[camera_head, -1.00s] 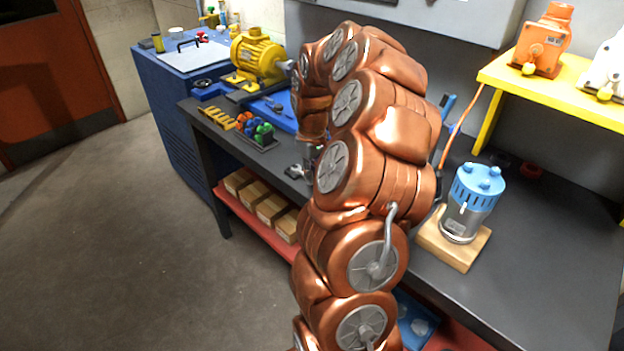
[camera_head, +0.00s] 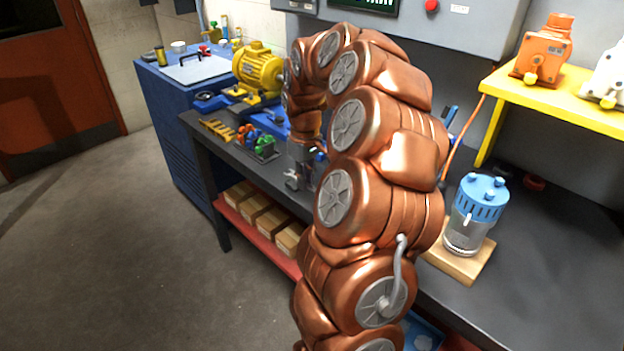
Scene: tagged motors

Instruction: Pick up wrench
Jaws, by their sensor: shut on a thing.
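My gripper (camera_head: 302,168) hangs above the dark workbench (camera_head: 548,250), pointing down at the end of my copper arm. It is small in view and partly hidden by my own arm. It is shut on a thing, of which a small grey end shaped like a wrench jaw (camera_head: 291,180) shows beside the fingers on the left. This looks like the wrench; the rest of it is hidden. I cannot tell clearly how far it is above the bench.
Green, blue and orange parts (camera_head: 259,145) stand on the bench left of my gripper. A yellow motor (camera_head: 258,67) is further back. A blue-topped pump (camera_head: 480,198) stands on a wooden block at right. A yellow shelf (camera_head: 556,97) is at upper right.

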